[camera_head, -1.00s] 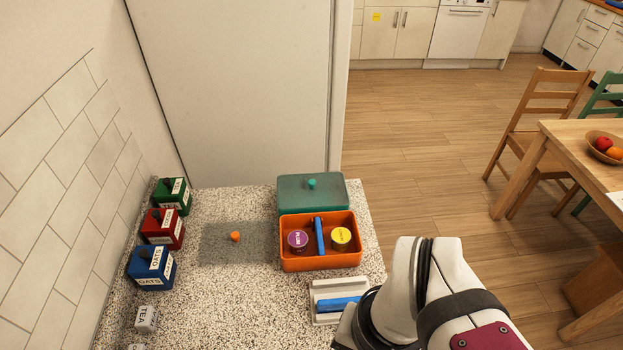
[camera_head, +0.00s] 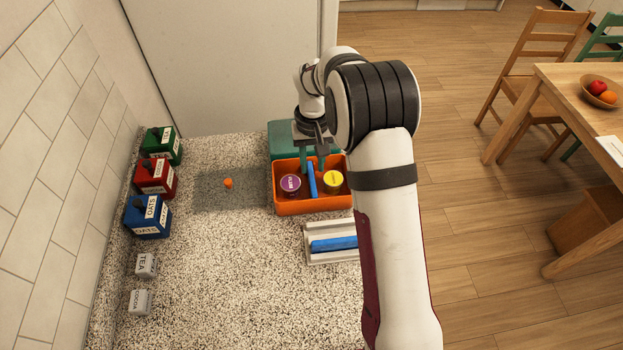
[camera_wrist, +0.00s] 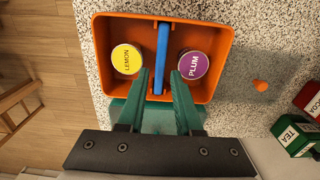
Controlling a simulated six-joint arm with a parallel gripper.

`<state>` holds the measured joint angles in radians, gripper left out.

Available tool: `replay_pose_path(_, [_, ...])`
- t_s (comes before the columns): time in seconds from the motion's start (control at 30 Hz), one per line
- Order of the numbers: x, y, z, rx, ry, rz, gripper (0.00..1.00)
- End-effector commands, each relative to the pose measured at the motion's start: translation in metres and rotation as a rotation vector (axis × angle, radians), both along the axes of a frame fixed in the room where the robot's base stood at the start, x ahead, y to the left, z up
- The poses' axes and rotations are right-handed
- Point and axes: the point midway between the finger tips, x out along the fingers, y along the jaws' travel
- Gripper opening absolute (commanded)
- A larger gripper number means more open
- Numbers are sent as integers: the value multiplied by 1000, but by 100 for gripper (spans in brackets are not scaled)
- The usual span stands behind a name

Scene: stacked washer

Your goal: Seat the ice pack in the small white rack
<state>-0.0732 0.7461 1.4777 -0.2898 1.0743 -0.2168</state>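The small white rack (camera_head: 350,257) stands on the speckled counter in front of the orange box (camera_head: 300,208). A blue bar (camera_head: 334,244) lies along the rack; its right end is hidden by my arm. A second blue slab (camera_head: 311,180) runs across the middle of the orange box and also shows in the wrist view (camera_wrist: 162,45). No label shows which blue piece is the ice pack. My gripper (camera_head: 313,164) is open above the back of the box, and in the wrist view its green fingers (camera_wrist: 160,76) are apart, one on each side of the slab's line.
A purple plum tub (camera_head: 290,184) and a yellow lemon tub (camera_head: 333,181) flank the slab. Several canisters line the left wall.

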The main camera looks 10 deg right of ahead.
Motion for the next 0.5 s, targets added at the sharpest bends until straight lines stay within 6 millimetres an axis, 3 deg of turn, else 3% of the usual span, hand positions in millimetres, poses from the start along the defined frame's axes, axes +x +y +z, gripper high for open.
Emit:
replay_pose_path(0.3, [-1,1,-53,0,1,0,34])
replay_pose_path(0.5, [0,1,-61,1,-3,-1,34])
